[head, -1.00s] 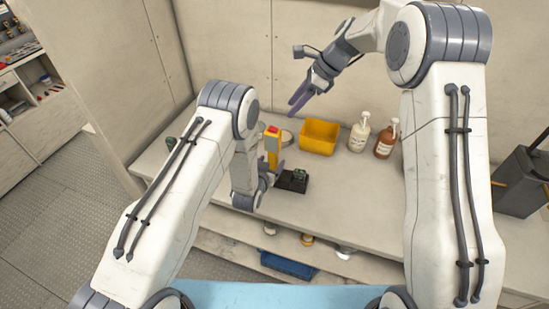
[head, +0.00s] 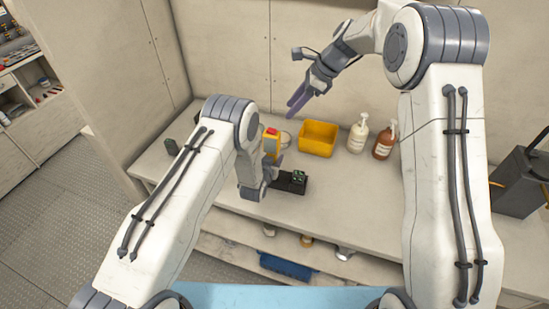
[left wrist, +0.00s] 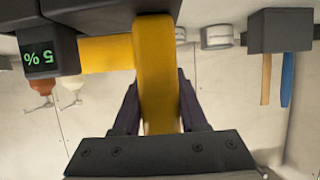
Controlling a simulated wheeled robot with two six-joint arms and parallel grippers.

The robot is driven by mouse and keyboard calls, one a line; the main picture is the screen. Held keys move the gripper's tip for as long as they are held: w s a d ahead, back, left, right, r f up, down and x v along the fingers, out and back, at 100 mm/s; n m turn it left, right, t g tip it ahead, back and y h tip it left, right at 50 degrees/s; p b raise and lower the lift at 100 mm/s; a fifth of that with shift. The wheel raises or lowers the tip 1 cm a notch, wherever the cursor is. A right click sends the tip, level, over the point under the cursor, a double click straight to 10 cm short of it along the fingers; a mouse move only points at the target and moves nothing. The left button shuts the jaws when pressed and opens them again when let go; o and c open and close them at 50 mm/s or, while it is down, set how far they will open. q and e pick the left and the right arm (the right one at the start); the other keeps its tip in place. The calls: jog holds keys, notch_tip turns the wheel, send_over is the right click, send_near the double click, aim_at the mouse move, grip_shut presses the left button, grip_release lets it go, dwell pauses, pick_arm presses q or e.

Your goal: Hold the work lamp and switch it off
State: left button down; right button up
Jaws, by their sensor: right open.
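The work lamp (head: 271,146) is a yellow upright post with a red top. It stands on the bench in the head view, partly behind my left wrist. In the left wrist view its yellow body (left wrist: 156,75) fills the space between the two dark fingers of my left gripper (left wrist: 160,105). The fingers lie along both sides of it, but I cannot tell whether they press on it. My right gripper (head: 297,98) is open and empty, raised above the back of the bench, up and to the right of the lamp.
A yellow bin (head: 318,139), a white pump bottle (head: 357,137) and a brown bottle (head: 383,144) stand behind. The bench front (head: 340,210) is clear.

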pick_arm(q)
jog(key=c, duration=1.3)
grip_release()
grip_shut()
pick_arm(e)
jog(key=c, duration=0.6)
jog(key=shift+a+n, duration=0.2)
jog(key=shift+n, duration=0.3)
grip_shut()
jog(key=n+h, duration=0.6)
jog(key=n, duration=1.4)
send_over(269, 128)
jog(key=shift+t, duration=0.3)
jog(key=shift+s+d+f, duration=0.1)
jog(key=shift+s+f, duration=0.05)
jog(key=shift+f, duration=1.25)
jog(key=shift+s+f, duration=0.15)
jog(key=shift+f, duration=1.25)
